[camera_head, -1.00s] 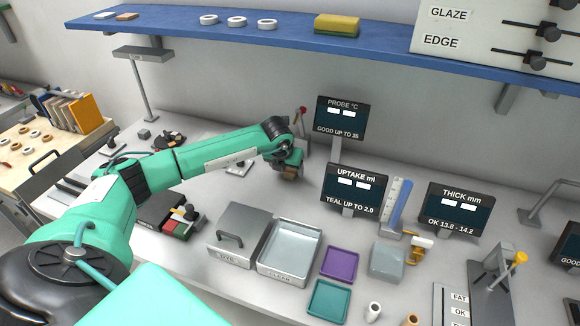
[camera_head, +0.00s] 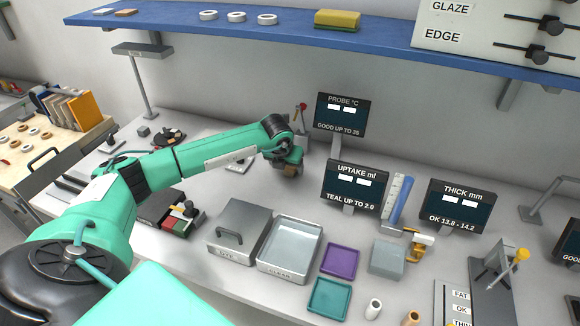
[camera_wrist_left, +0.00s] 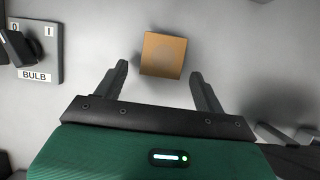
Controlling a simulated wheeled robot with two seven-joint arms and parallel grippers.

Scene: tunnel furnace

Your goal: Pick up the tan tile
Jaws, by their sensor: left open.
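The tan tile (camera_wrist_left: 163,55) lies flat on the grey bench in the left wrist view, just beyond my left fingertips and between their lines. It looks square and slightly turned. My left gripper (camera_wrist_left: 160,80) is open and empty, one finger to each side of the tile's near edge, not visibly touching it. In the head view my left gripper (camera_head: 289,171) points down at the bench behind the steel trays, and a brownish patch at it is too small to tell apart. My right gripper is not in view.
A BULB switch plate (camera_wrist_left: 37,50) lies left of the tile in the wrist view. In the head view the UPTAKE display (camera_head: 354,186) stands right of my gripper, with the PROBE display (camera_head: 340,115) behind.

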